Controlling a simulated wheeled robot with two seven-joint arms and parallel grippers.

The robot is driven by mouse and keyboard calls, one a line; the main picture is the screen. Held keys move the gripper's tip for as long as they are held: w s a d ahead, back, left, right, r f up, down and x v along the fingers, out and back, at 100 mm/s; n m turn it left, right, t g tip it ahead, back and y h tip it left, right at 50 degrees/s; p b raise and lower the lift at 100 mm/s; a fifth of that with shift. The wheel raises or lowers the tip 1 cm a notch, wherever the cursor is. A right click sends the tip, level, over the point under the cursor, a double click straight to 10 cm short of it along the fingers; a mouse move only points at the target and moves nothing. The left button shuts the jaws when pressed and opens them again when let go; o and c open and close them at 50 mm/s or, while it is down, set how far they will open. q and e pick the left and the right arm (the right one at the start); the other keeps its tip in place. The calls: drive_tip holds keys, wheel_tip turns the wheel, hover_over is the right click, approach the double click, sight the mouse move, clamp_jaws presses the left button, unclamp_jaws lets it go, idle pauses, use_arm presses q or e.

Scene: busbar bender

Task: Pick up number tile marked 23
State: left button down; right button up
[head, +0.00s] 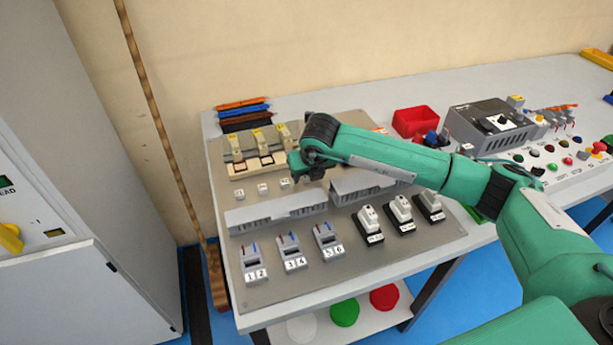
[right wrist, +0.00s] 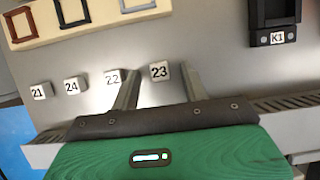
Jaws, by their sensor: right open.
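The number tile marked 23 (right wrist: 160,72) is a small white block standing on the grey panel at the right end of a row of tiles. In the right wrist view my right gripper (right wrist: 160,78) is open, with one finger on each side of tile 23 and the tile showing between the fingertips. I cannot tell whether either finger touches it. In the head view my right gripper (head: 306,172) is over the right end of the tile row and hides tile 23. My left gripper is in neither view.
Tiles 22 (right wrist: 112,77), 24 (right wrist: 75,84) and 21 (right wrist: 40,91) stand to the left, with 22 close to the left finger. A grey slotted duct (head: 277,213) runs in front of the row. A cream block (right wrist: 85,22) with coloured frames lies behind.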

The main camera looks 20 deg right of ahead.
clamp_jaws()
idle(0.4)
